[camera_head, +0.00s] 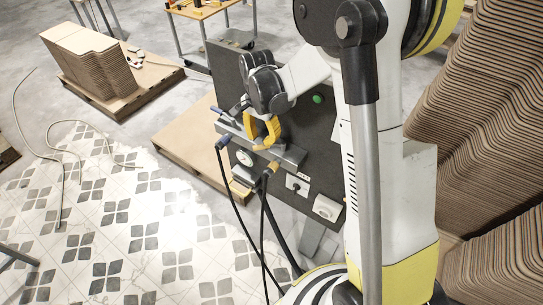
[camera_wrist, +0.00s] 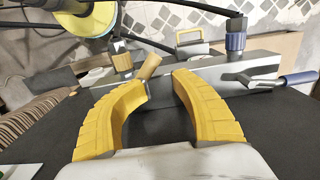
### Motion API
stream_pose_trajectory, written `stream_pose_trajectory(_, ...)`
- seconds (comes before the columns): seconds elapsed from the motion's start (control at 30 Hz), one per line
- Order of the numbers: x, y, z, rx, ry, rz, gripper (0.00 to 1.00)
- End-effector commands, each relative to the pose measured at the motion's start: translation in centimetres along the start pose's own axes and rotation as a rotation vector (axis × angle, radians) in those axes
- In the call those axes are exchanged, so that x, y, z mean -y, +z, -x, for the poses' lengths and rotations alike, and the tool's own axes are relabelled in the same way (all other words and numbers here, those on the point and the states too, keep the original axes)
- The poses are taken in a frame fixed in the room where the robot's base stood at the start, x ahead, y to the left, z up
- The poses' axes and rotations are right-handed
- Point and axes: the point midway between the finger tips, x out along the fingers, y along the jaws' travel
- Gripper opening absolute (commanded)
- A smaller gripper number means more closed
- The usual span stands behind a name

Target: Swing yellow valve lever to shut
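The yellow valve lever shows in the wrist view as a short tan-yellow handle (camera_wrist: 150,66), tilted, close to the left fingertip. Whether they touch I cannot tell. Its valve sits on a grey metal manifold (camera_wrist: 205,72), by a brass-coloured hose fitting (camera_wrist: 122,60). My gripper (camera_wrist: 163,85) has its two curved yellow fingers apart, with nothing clearly held between them. In the head view my gripper (camera_head: 262,138) is in front of the dark panel (camera_head: 288,135), just above the manifold (camera_head: 285,153). The lever is largely hidden by the fingers there.
A blue lever (camera_wrist: 299,78) and blue hose fitting (camera_wrist: 236,35) stand on the manifold's other side. Black hoses (camera_head: 232,195) hang from the fittings. The panel also has a green button (camera_head: 318,98) and sockets (camera_head: 297,185). Stacked curved boards (camera_head: 490,110) stand close at right.

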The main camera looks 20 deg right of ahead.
Motion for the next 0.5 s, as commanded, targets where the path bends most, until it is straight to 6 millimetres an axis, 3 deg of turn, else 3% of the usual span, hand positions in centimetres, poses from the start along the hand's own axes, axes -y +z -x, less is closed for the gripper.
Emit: stream_pose_trajectory(0.5,-0.1,0.0,5.3,-0.001,0.001,-0.001,0.38)
